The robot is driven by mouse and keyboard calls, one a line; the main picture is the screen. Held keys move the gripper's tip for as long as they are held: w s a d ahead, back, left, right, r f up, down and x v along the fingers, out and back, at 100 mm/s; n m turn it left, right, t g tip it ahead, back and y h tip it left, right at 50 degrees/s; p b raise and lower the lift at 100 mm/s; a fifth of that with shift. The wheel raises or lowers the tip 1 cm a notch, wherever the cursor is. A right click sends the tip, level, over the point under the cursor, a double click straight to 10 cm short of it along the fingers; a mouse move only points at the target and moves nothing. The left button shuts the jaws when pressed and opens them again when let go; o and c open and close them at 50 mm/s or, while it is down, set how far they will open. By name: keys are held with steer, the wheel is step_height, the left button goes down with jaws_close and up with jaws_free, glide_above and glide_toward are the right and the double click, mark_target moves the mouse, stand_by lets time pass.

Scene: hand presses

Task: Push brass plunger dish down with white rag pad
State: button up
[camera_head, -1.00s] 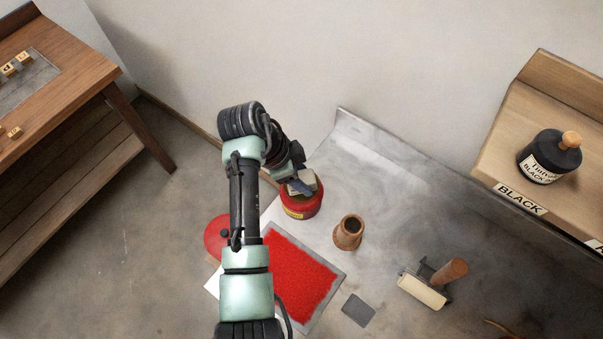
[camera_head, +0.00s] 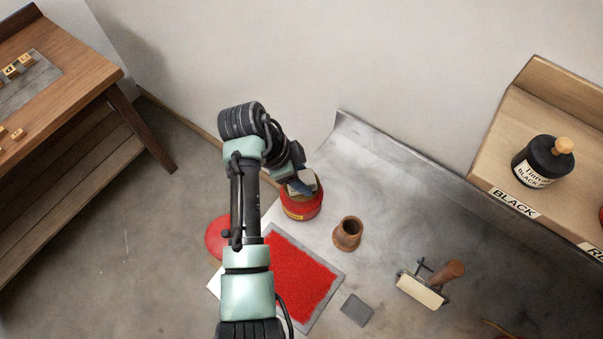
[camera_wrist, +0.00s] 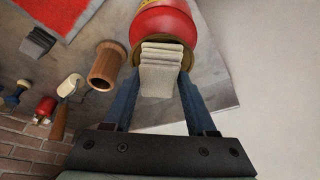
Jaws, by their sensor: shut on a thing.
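My gripper (camera_wrist: 158,73) is shut on the folded white rag pad (camera_wrist: 160,68), which sits between its two blue fingers. The pad also shows in the head view (camera_head: 307,181), at the top of the red can (camera_head: 302,208). In the wrist view the red can (camera_wrist: 165,24) lies just beyond the fingertips. A brass dish rim (camera_wrist: 187,59) on the can's top shows around the pad. The pad overlaps the dish in both views and seems to be at or in it. The rest of the dish and any plunger stem are hidden by the pad and gripper.
A brown pot (camera_head: 348,233) stands to the can's right. A red-inked slab (camera_head: 305,280) lies in front, with a grey block (camera_head: 356,310) and a roller (camera_head: 422,290) further right. A red disc (camera_head: 217,238) is partly behind my arm. A black bottle (camera_head: 543,160) stands on the right shelf.

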mark_target(302, 177)
steer(key=shift+r+p, duration=2.15)
steer(key=shift+r, duration=0.75)
